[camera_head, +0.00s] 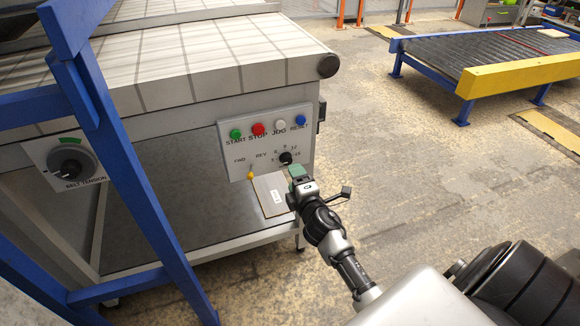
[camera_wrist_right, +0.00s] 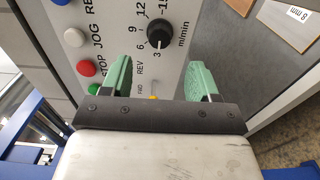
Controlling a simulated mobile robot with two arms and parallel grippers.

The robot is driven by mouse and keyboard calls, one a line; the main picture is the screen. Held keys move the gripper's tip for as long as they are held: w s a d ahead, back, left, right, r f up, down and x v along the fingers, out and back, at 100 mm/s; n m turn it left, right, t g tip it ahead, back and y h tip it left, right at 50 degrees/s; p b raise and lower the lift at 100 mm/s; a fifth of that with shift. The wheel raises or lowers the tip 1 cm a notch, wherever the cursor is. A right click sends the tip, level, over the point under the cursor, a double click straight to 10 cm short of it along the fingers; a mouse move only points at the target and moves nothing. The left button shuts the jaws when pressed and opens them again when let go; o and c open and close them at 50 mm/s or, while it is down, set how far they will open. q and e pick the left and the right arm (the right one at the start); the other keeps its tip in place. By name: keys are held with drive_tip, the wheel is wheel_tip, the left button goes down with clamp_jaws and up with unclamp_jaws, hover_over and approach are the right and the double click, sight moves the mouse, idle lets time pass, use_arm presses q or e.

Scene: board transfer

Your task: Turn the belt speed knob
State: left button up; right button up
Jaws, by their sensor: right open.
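The belt speed knob (camera_head: 285,158) is a round black dial with a white pointer mark on the white control panel (camera_head: 236,150). In the right wrist view the knob (camera_wrist_right: 160,33) has a scale marked m/min around it, and its pointer is toward the low end, near 3. My right gripper (camera_head: 297,173) is just in front of the panel by the knob. In the right wrist view its green fingers (camera_wrist_right: 160,72) are open and empty. The knob lies ahead of the gap between them, apart from both. My left gripper is not in view.
Green, red, white and blue buttons (camera_head: 259,129) line the panel above the knob. A yellow-tipped FWD/REV lever (camera_head: 250,175) is left of it. A labelled board (camera_head: 270,197) is below. A belt tension dial (camera_head: 71,165) and blue frame (camera_head: 115,140) stand left.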

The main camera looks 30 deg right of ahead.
drive_tip(key=v, duration=0.4)
drive_tip(key=shift+s+a, duration=0.1)
drive_tip(key=shift+s, duration=0.1)
idle(0.3)
